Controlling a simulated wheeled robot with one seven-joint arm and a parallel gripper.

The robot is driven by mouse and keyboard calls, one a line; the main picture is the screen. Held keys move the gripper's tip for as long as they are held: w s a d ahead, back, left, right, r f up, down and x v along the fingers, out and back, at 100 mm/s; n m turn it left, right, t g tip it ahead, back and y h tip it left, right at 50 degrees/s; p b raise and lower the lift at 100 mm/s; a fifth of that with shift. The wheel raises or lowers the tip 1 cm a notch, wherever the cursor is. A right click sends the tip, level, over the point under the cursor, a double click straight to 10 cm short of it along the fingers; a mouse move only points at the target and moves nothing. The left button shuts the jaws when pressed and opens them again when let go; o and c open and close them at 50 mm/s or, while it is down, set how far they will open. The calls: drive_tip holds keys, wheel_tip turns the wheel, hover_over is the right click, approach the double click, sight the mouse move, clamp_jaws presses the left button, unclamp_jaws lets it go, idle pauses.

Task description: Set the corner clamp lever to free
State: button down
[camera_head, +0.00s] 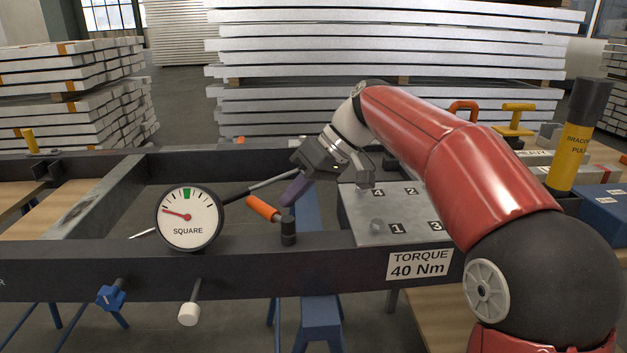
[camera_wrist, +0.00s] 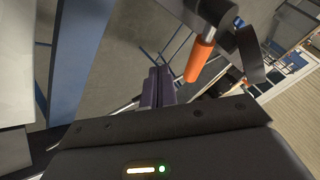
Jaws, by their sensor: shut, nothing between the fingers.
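A lever with an orange grip (camera_head: 262,208) stands on a dark upright post (camera_head: 288,232) on the front beam of the frame, just right of the gauge. The grip points up and to the left from the post. It also shows in the wrist view, where the orange grip (camera_wrist: 199,60) hangs from a grey bar. I take it for the corner clamp lever; no label on it shows. My gripper (camera_head: 291,198) has purple fingers, shut and empty, right beside the grip on its right. In the wrist view the fingertips (camera_wrist: 160,72) appear left of the grip. I cannot tell whether they touch it.
A SQUARE gauge (camera_head: 189,219) stands left of the lever, its red needle left of the green band. A numbered grey plate (camera_head: 405,232) lies to the right, above a TORQUE 40 Nm label (camera_head: 419,264). A blue knob (camera_head: 111,296) and white knob (camera_head: 188,314) project from the front beam.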

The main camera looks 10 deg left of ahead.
sight(268, 212)
drive_tip(key=shift+s+a+r, duration=0.15)
drive_tip(key=shift+s+a, duration=0.2)
drive_tip(key=shift+s, duration=0.15)
drive_tip(key=shift+s+a+r, duration=0.15)
drive_tip(key=shift+s+a, duration=0.15)
drive_tip(key=shift+s, duration=0.2)
drive_tip(key=shift+s+a, duration=0.45)
drive_tip(key=shift+a, duration=0.4)
drive_tip(key=shift+p, duration=0.3)
